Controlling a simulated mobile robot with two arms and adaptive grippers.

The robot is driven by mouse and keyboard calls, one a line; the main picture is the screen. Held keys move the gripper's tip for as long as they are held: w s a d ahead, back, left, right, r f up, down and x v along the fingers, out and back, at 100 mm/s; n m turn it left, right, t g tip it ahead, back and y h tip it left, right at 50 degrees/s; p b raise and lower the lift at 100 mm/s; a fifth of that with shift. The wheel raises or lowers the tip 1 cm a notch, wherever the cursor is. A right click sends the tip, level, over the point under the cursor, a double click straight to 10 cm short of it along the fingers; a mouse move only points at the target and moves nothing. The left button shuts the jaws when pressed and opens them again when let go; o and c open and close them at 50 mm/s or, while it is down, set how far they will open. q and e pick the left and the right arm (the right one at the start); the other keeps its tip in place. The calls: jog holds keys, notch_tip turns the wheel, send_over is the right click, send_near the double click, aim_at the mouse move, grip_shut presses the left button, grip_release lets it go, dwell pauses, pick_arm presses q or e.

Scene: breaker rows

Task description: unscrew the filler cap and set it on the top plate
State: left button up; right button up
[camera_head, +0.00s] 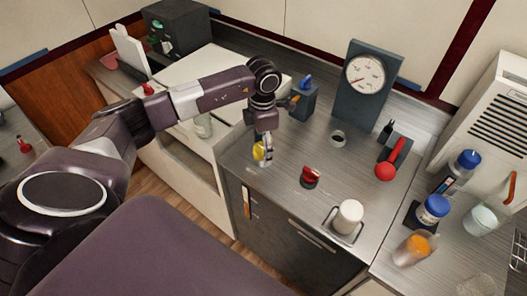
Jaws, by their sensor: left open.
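My left gripper (263,150) reaches down over the left front part of the grey metal top plate (285,190). Its fingers are open. A small yellow piece (258,152), possibly the filler cap, shows right at the fingertips. The fingers partly hide it, and I cannot tell whether they touch it. A round metal ring with a dark middle (338,138) sits on the plate farther back to the right. My right gripper is not in view.
A red-topped knob (310,176) and a white cylinder in a wire frame (348,217) stand on the front of the plate. A gauge panel (364,85), a blue-knobbed block (303,98) and a red lever (391,160) stand behind. The plate's middle is mostly clear.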

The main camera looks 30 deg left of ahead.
pick_arm(q)
jog(key=shift+f+m+b, duration=0.25)
jog(key=shift+m+b, duration=0.6)
jog(key=shift+m, duration=0.25)
jog(key=m+b, duration=0.3)
jog(key=m, duration=0.3)
jog(key=m+b, duration=0.2)
jog(key=m, duration=0.3)
jog(key=shift+r+b, duration=0.1)
jog(key=shift+b, duration=0.3)
jog(key=m+b, duration=0.1)
jog(key=m, duration=0.2)
jog(key=shift+m, duration=0.4)
jog(key=shift+r+m, duration=0.15)
jog(key=shift+m, duration=0.45)
jog(key=shift+b, duration=0.35)
jog(key=shift+c, duration=0.5)
